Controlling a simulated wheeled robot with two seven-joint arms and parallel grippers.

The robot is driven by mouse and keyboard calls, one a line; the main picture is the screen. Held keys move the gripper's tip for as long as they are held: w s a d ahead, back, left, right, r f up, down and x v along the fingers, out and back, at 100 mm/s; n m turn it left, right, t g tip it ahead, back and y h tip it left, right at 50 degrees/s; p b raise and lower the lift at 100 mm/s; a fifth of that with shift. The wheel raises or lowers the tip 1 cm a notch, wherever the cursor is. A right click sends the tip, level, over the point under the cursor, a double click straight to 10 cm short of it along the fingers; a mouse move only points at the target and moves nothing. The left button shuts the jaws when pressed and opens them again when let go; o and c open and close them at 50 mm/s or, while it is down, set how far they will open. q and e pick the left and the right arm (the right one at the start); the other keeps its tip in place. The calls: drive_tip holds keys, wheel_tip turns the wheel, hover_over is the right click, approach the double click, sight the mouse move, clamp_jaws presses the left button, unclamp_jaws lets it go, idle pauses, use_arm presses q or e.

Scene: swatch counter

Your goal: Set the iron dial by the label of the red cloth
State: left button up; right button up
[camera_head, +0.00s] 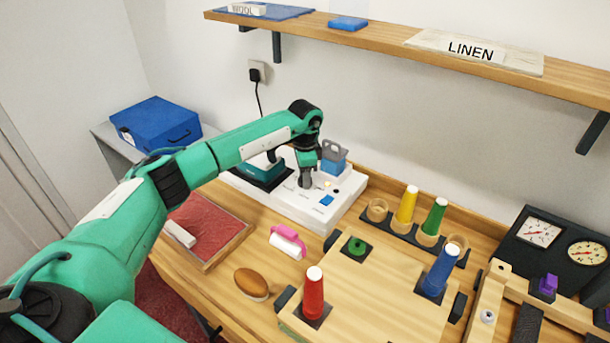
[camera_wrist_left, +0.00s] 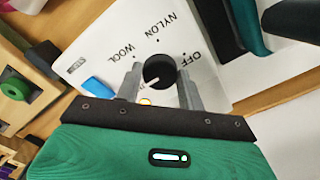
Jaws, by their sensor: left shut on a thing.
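The white iron base (camera_head: 312,205) carries a black dial (camera_wrist_left: 158,70). In the left wrist view the words WOOL, NYLON and OFF are printed around it. The pale mark on the dial faces its lower side, away from these words; any print there is hidden by my gripper. My left gripper (camera_wrist_left: 159,88) is shut on the dial, one finger on each side. The teal iron (camera_head: 266,167) rests at the base's left. The red cloth (camera_head: 212,222) lies in a wooden frame, with a white block (camera_head: 180,233) on it; no word is readable there. My right gripper is out of view.
A shelf holds a blue cloth (camera_head: 288,13) with a WOOL label, a blue pad (camera_head: 348,23) and a LINEN-labelled pale cloth (camera_head: 425,40).

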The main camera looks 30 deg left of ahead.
use_arm(q)
drive_tip(key=shift+r, duration=0.1)
drive_tip(key=o, duration=1)
drive_tip(key=shift+c, duration=0.2)
wheel_tip(320, 180, up, 14)
drive_tip(key=b, duration=0.3)
drive_tip(key=shift+f, duration=0.2)
